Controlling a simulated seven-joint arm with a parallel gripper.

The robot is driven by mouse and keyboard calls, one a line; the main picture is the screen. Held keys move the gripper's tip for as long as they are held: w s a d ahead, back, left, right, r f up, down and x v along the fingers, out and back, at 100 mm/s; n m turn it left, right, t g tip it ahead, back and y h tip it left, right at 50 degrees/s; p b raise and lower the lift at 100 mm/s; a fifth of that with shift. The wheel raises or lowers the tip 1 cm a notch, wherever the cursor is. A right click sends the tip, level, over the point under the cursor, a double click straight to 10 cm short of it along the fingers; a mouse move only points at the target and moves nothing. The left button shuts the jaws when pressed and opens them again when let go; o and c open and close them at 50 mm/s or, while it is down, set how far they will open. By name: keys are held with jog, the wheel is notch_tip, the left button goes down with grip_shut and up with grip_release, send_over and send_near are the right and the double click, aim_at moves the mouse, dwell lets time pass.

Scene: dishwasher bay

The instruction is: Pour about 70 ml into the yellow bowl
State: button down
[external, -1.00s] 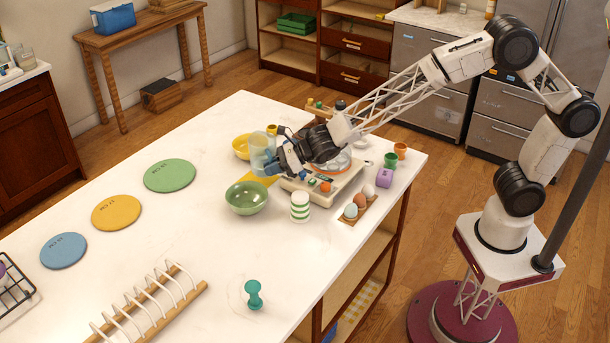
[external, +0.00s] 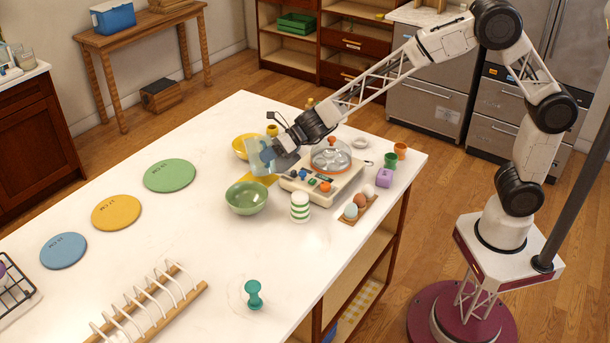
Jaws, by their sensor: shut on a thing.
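The yellow bowl (external: 240,149) stands near the far edge of the white counter, partly covered by a clear bluish container. My gripper (external: 272,153) is shut on this container (external: 257,168) and holds it just in front of and to the right of the bowl. The container looks tilted. I cannot make out its liquid level or any stream, and the inside of the bowl is hidden.
A green bowl (external: 246,198) and a green-striped cup (external: 300,207) stand in front. The counter's left side has flat discs and free room.

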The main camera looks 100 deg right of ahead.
aim_at(262, 140)
jog(key=shift+w+d+r+m+y, duration=0.2)
jog(key=shift+d+r+m, duration=0.1)
jog(key=shift+d, duration=0.25)
jog(key=shift+w+d+r+m+y, duration=0.1)
jog(key=shift+d+r+m+y, duration=0.15)
jog(key=shift+d, duration=0.3)
jog(key=d+r+m+y, duration=0.1)
jog(key=d+r+m, duration=0.1)
jog(key=r, duration=0.1)
jog(key=shift+w+d+r+y, duration=0.1)
jog(key=shift+w+r+y, duration=0.1)
jog(key=shift+y, duration=0.15)
jog(key=shift+d, duration=0.1)
jog(key=shift+w+d+r+m+y, duration=0.15)
jog(key=shift+d+m+y, duration=0.25)
jog(key=shift+d+m, duration=0.2)
jog(key=shift+d+r+m, duration=0.25)
jog(key=shift+r, duration=0.15)
jog(key=shift+w+d+r+m+y, duration=0.15)
jog(key=shift+d+r+m+y, duration=0.25)
jog(key=shift+d+y, duration=0.1)
dwell(0.7)
jog(key=shift+w+d+r, duration=0.1)
jog(key=shift+d+r, duration=0.1)
jog(key=shift+d, duration=0.2)
dwell(0.5)
jog(key=shift+a, duration=0.1)
